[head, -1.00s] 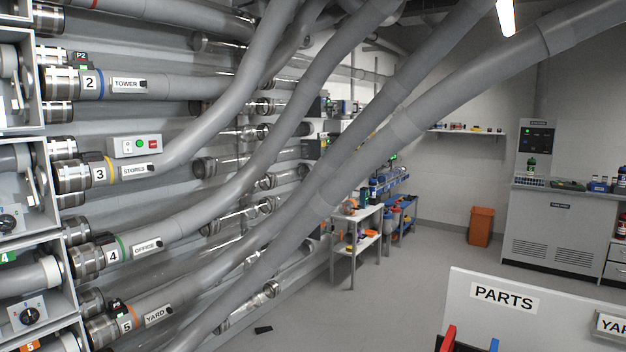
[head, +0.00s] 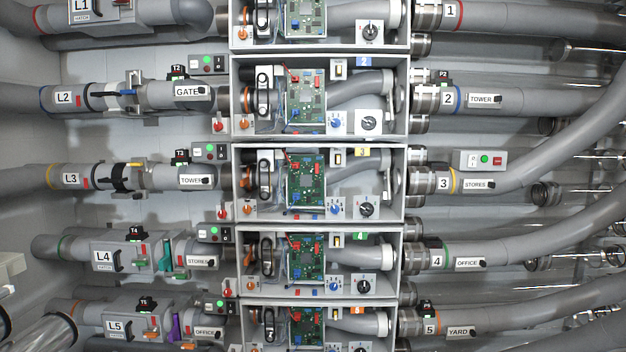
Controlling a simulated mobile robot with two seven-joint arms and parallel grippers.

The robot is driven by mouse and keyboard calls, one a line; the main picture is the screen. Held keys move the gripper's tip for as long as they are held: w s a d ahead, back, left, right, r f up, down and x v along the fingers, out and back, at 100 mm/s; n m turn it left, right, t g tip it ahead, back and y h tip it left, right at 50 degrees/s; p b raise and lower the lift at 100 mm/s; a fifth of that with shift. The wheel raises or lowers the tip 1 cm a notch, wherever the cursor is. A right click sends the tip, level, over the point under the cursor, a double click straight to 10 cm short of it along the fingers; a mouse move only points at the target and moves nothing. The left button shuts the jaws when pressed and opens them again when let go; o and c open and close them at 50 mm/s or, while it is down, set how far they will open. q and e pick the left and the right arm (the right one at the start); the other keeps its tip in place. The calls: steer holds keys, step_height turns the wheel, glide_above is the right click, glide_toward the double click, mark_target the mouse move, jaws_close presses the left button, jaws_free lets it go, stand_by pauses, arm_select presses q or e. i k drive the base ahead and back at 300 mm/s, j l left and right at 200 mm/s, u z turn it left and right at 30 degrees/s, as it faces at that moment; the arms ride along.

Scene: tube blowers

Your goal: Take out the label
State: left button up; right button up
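Several white name labels sit on the grey tubes. On the left side they read GATE (head: 186,91), TOWER (head: 191,181), STORES (head: 197,261) and OFFICE (head: 207,333), from top to bottom. On the right side they read TOWER (head: 481,99), STORES (head: 474,185), OFFICE (head: 467,264) and YARD (head: 458,332). Each has a small dark piece at its right end. I cannot tell which one is the task's label. Neither of my grippers is in view.
A central column of open grey cabinets (head: 409,60) holds green circuit boards (head: 306,177), knobs and switches. Hatch sections L2 (head: 64,97), L3 (head: 70,178), L4 (head: 103,256) and L5 (head: 115,326) line the left. Tubes curve away at right.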

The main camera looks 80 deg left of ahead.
mark_target(185, 179)
steer(key=u, duration=3.25)
steer(key=i+l+u, duration=0.35)
steer(key=i+l, duration=0.65)
steer(key=i, duration=0.15)
